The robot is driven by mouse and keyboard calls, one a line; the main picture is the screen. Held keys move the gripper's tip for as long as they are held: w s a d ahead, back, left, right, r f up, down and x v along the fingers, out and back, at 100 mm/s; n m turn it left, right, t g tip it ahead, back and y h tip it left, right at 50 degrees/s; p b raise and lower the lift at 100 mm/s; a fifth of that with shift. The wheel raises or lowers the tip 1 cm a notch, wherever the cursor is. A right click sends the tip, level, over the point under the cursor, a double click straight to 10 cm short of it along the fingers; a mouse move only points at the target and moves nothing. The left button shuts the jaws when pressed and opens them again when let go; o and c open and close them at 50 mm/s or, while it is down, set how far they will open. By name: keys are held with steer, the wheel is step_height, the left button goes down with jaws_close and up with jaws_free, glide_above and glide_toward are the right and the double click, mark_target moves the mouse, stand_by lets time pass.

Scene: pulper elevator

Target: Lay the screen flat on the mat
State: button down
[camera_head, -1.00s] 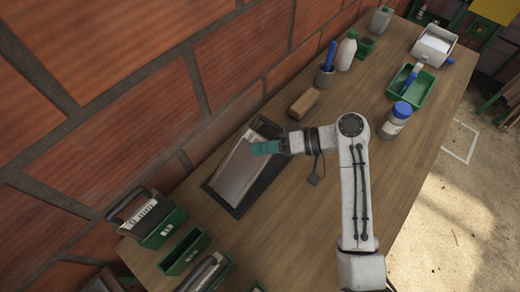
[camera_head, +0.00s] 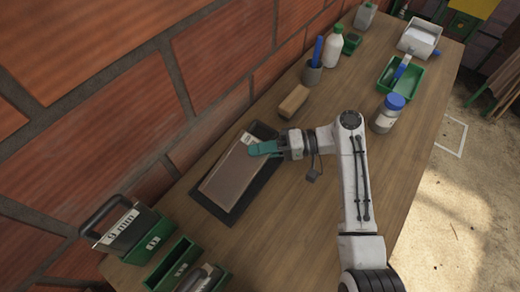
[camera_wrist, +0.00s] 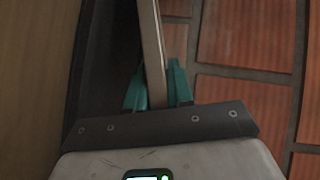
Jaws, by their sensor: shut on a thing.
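The screen is a flat brown rectangular panel (camera_head: 228,178) with a pale label at its far end, lying along the dark mat (camera_head: 248,198). The mat's border shows past the far end and right side of the panel. My gripper (camera_head: 264,149), with teal fingers, is shut on the screen's far end. In the wrist view the screen (camera_wrist: 152,45) runs edge-on between the fingers (camera_wrist: 158,88), with the dark mat (camera_wrist: 103,60) to its left. The screen looks nearly parallel to the mat; I cannot tell whether it touches it.
A wooden block (camera_head: 293,101), a grey cup with a blue handle (camera_head: 312,71) and a white bottle (camera_head: 334,48) stand beyond the mat. Green bins (camera_head: 172,264) and a 9 mm screen holder (camera_head: 125,225) are at near left. The brick wall (camera_head: 130,130) borders the bench's left.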

steer(key=c, duration=0.9)
jaws_free()
steer(key=shift+r, duration=0.1)
step_height(320, 180, up, 9)
steer(key=p, duration=0.8)
stand_by(0.8)
